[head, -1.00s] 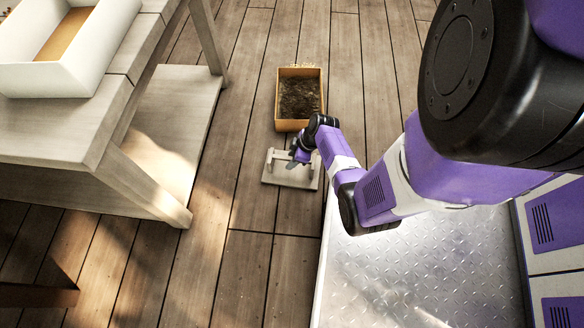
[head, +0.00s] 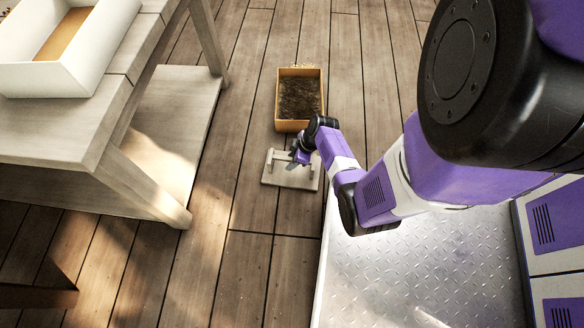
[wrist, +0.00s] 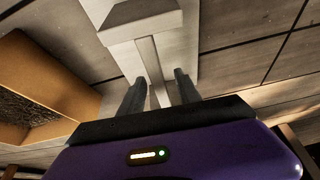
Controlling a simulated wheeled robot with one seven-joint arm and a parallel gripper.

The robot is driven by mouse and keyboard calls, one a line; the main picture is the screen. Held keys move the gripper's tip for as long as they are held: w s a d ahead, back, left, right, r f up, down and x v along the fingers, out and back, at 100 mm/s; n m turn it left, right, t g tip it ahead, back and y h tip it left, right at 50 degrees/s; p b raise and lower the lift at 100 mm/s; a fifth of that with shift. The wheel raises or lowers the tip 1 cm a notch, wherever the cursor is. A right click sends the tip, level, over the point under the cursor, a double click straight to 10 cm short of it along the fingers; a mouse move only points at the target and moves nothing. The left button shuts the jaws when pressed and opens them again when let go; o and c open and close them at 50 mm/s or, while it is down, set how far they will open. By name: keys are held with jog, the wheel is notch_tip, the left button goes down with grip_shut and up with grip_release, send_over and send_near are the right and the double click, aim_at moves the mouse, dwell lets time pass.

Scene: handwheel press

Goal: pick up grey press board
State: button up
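The grey press board (head: 272,181) lies flat on the wooden floor in the head view, just in front of a soil-filled box. It is a pale slab with a raised handle bar, which also shows in the wrist view (wrist: 154,68). My gripper (head: 294,162) is low over the board at its handle. In the wrist view my gripper (wrist: 160,80) is open, with one finger on each side of the bar. Gaps show between the bar and the fingers. My wrist hides part of the board in the head view.
The orange-brown box of dark soil (head: 300,71) stands on the floor beyond the board; its wall is at the left of the wrist view (wrist: 50,85). A wooden table (head: 60,130) with a white tray (head: 100,50) stands at left. Floor in front of the board is clear.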

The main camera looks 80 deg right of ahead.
grip_shut()
jog(key=shift+r, duration=0.25)
